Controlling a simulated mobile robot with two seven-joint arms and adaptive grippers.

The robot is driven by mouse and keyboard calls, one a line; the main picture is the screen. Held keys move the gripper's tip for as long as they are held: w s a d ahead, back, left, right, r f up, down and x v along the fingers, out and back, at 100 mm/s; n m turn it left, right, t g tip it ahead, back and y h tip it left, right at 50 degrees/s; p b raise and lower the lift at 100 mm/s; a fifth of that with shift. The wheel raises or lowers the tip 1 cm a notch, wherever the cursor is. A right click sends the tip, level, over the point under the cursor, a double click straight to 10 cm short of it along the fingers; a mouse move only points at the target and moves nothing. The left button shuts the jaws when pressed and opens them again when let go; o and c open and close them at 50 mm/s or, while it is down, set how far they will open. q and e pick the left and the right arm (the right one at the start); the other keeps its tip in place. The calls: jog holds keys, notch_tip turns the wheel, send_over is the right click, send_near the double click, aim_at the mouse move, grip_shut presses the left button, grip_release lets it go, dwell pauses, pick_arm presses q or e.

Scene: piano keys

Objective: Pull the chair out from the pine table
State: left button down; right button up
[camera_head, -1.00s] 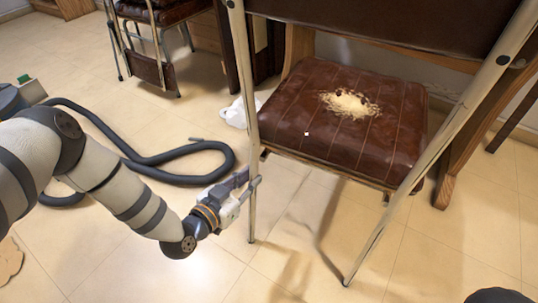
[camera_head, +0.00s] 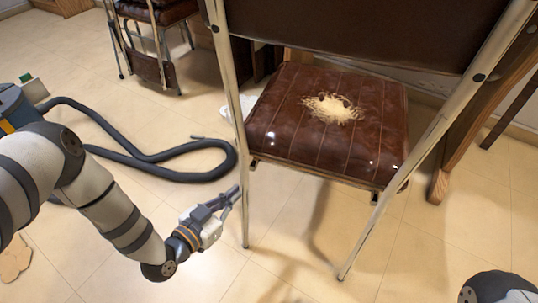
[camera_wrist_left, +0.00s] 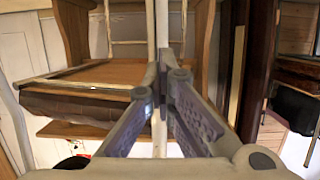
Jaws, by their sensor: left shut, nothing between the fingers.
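The chair has a brown padded seat (camera_head: 330,125) with a torn pale patch, a dark backrest (camera_head: 360,30) and pale metal legs. It stands upright with its back toward me. My left gripper (camera_head: 238,190) is shut and empty, its tips at the chair's left rear leg (camera_head: 244,215); contact is unclear. In the left wrist view, the fingers (camera_wrist_left: 165,75) meet in front of a pale upright post (camera_wrist_left: 161,25). Wooden parts that look like the pine table (camera_head: 465,130) show behind and right of the chair. My right gripper is out of view.
A dark hose (camera_head: 150,160) loops over the tiled floor left of the chair. A second brown chair (camera_head: 155,15) stands at the back left. A white crumpled thing (camera_head: 232,108) lies behind the chair's left leg. The floor in front of the chair is clear.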

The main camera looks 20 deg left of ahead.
pick_arm(q)
jog(key=v, duration=0.2)
jog(key=f+p+v, duration=0.1)
jog(key=v, duration=0.1)
jog(key=shift+s+a+r, duration=0.1)
jog(key=shift+s, duration=0.1)
jog(key=c, duration=1.2)
grip_release()
jog(key=s+a+p, duration=0.3)
jog(key=s, duration=0.6)
jog(key=shift+s, duration=0.25)
